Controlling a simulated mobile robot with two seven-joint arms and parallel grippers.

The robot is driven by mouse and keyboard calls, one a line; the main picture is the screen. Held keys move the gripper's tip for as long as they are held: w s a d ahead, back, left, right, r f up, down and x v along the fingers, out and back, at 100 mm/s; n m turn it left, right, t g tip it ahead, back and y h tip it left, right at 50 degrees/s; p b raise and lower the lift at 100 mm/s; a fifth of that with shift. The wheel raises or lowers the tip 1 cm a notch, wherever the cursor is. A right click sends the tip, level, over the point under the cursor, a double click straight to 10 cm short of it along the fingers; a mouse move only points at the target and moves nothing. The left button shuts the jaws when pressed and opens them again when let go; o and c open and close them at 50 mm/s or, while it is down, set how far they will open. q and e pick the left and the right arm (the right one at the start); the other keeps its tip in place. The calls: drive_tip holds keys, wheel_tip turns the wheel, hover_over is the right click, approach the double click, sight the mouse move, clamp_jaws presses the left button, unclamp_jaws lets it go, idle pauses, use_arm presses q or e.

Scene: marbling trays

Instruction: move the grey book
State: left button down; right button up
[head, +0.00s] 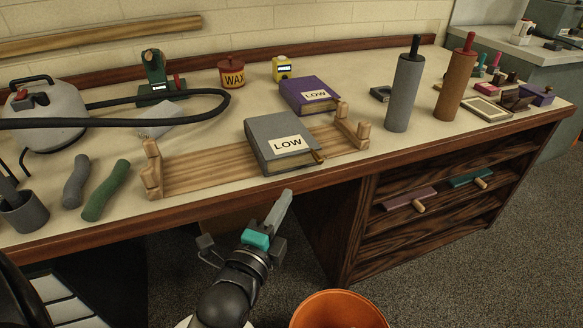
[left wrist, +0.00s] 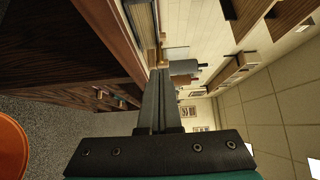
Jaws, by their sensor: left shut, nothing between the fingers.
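The grey book (head: 270,130) lies with its "LOW" label up on a wooden slatted stand (head: 205,170), near the bench's front edge. My left gripper (head: 287,196) is in front of the bench edge, below the grey book and apart from it. Its fingers point up towards the bench and are closed together with nothing held. In the left wrist view the shut fingers (left wrist: 158,82) run up the middle, and I cannot make out the grey book there for certain. My right gripper is not in view.
A purple book (head: 305,92) lies behind the grey one. A grey roller (head: 402,95) and a brown roller (head: 455,85) stand to the right. Green and grey rolls (head: 105,190) lie at left. An orange bin (head: 338,308) stands on the floor. Bench top between stand and rollers is clear.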

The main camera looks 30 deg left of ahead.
use_arm(q)
drive_tip(key=b, duration=0.3)
approach(298, 154)
drive_tip(key=w+d, duration=0.3)
drive_tip(key=shift+w+a+r+b, duration=0.1)
drive_tip(key=shift+w+a+b, duration=0.2)
drive_tip(key=shift+w+a, duration=0.5)
drive_tip(key=shift+w+a+b, duration=0.3)
drive_tip(key=shift+w+a, duration=0.3)
drive_tip(key=shift+a, duration=0.4)
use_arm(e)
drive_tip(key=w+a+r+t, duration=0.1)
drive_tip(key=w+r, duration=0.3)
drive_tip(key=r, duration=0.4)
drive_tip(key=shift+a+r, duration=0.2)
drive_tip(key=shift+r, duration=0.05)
